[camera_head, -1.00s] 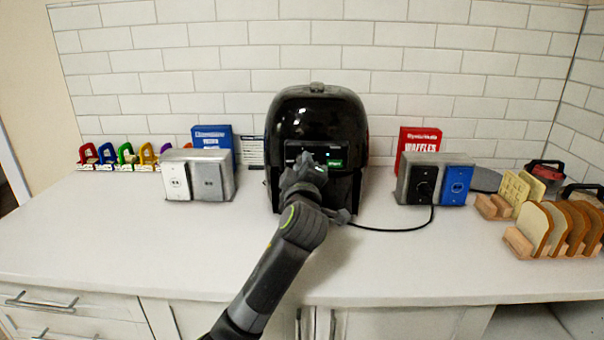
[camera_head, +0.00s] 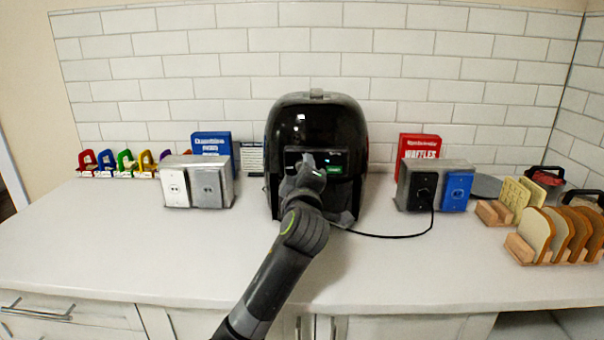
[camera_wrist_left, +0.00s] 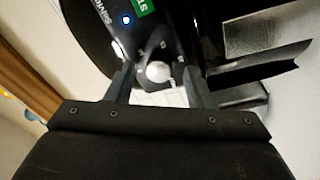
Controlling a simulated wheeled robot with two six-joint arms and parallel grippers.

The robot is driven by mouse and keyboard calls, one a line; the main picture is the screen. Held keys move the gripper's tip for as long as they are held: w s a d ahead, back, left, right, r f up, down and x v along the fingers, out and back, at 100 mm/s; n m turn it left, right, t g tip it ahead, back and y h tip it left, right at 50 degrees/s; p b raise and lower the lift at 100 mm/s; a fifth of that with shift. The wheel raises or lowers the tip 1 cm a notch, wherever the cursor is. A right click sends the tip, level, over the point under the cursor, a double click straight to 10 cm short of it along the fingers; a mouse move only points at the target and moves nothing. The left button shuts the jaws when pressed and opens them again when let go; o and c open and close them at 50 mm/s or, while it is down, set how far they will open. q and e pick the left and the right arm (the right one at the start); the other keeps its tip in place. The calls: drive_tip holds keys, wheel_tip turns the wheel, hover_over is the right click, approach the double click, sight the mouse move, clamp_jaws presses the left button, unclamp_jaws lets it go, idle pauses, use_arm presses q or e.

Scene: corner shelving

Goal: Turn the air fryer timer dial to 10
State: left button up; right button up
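The black air fryer (camera_head: 316,115) stands against the tiled wall, with a green label (camera_head: 334,169) on its front panel. My left gripper (camera_head: 303,168) is at that panel and hides part of it in the head view. In the left wrist view, a pale round dial (camera_wrist_left: 158,72) with small marks around it lies between the two separated fingers of my left gripper (camera_wrist_left: 158,85). The fingers look open; I cannot tell whether they touch the dial. The dial's setting is too blurred to read. A second pale knob (camera_wrist_left: 117,50) is partly hidden by one finger. My right gripper is not in view.
An outlet box (camera_head: 198,181) stands left of the fryer, another (camera_head: 435,185) to the right with a black cord (camera_head: 390,235) plugged in. Bread slices (camera_head: 550,234) in a rack are far right. The front counter (camera_head: 130,245) is clear.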

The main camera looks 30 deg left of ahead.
use_arm(q)
drive_tip(key=b+v, duration=0.1)
drive_tip(key=v, duration=1.1)
drive_tip(key=shift+b, duration=0.4)
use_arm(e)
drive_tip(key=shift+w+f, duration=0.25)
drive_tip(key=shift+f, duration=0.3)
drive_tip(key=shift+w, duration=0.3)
